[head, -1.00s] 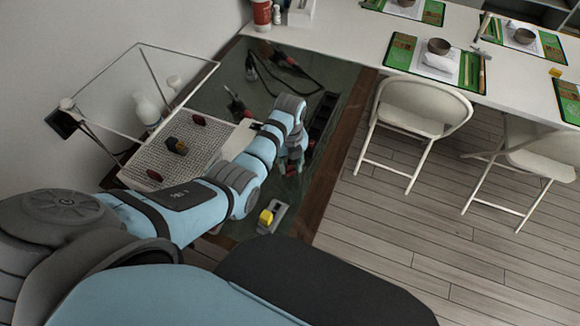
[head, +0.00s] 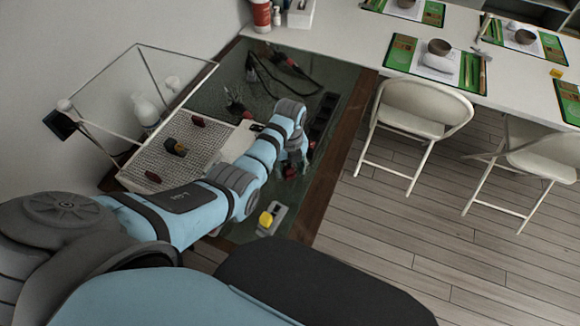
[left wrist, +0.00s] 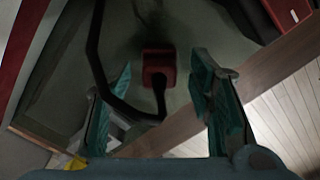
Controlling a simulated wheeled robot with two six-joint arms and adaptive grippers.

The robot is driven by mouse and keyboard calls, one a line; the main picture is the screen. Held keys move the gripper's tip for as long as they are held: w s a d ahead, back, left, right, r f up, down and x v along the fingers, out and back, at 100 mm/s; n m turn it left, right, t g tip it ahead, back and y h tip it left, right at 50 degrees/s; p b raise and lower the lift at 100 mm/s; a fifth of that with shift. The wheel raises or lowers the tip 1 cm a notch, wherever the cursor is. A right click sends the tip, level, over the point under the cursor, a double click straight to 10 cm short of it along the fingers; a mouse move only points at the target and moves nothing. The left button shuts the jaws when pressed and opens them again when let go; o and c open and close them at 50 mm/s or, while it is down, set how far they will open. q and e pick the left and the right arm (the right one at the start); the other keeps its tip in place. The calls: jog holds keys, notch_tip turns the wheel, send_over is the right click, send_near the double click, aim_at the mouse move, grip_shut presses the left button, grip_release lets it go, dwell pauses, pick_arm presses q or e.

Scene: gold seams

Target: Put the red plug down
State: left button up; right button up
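The red plug (left wrist: 159,66) shows in the left wrist view between the two teal fingers of my left gripper (left wrist: 163,72), with a gap to each finger. A dark cable loops beside it. The plug appears to lie on the dark green table top; whether it touches fully is hard to tell. In the head view, my left gripper (head: 292,163) is low over the table near its right edge, and a small red part of the plug (head: 289,172) shows under it. The gripper is open. My right gripper is not in view.
A yellow-and-grey item (head: 266,219) lies nearer on the table. A perforated tray (head: 199,155) with dark red pieces is left, under a clear-sided frame (head: 150,50). A black slotted strip (head: 321,118) and cabled tools (head: 288,62) lie farther back. The wooden edge (head: 340,150) bounds the right.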

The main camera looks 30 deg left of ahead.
aim_at(290, 168)
pick_arm(q)
jog(key=shift+r, duration=0.1)
notch_tip(290, 168, up, 13)
jog(key=p, duration=0.4)
